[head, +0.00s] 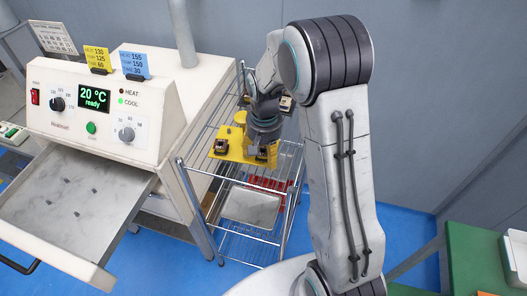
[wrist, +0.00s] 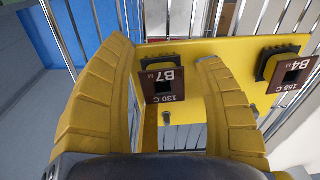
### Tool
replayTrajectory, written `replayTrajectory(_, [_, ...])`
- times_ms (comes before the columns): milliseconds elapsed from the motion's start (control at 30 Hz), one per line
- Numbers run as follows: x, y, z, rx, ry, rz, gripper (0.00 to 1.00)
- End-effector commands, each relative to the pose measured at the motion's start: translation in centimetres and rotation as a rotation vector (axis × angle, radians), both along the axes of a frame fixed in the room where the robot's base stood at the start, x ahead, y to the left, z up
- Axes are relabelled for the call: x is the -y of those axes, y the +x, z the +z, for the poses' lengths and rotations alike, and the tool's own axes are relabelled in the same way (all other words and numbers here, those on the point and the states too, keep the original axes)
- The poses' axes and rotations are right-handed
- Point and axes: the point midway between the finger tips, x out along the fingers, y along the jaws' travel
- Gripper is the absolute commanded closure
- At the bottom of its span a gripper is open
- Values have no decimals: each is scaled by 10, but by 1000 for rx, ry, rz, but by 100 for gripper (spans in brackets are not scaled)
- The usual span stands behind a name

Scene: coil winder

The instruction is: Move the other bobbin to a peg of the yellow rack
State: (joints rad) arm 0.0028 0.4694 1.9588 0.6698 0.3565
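The yellow rack (head: 236,134) lies on top of a wire cart, and its plate fills the middle of the wrist view (wrist: 225,60). A bobbin with a brown face marked B7, 130 C (wrist: 163,86) is at the rack, between my gripper's fingers. A second bobbin marked B4, 155 C (wrist: 292,72) is at the rack to its right. In the head view one bobbin (head: 221,146) shows at the rack's left; the other (head: 262,153) is partly under my gripper. My gripper (wrist: 168,62) is open, with visible gaps beside B7. A bare metal peg (wrist: 167,117) shows below B7.
The wire cart (head: 190,183) has thin upright rods around the rack, close to my fingers. A heating oven (head: 110,110) at left reads 20 °C, ready, with its empty tray (head: 75,205) pulled out. Yellow (head: 97,58) and blue (head: 134,64) cards stand on it. A green bench (head: 475,255) is at right.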

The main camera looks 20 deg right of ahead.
Motion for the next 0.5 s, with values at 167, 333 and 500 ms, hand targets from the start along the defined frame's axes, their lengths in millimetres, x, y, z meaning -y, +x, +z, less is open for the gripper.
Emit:
replayTrajectory(167, [0,0,0,0,0,0,31])
replayTrajectory(333, [0,0,2,1,0,0,31])
replayTrajectory(500, [0,1,17,4,0,0,31])
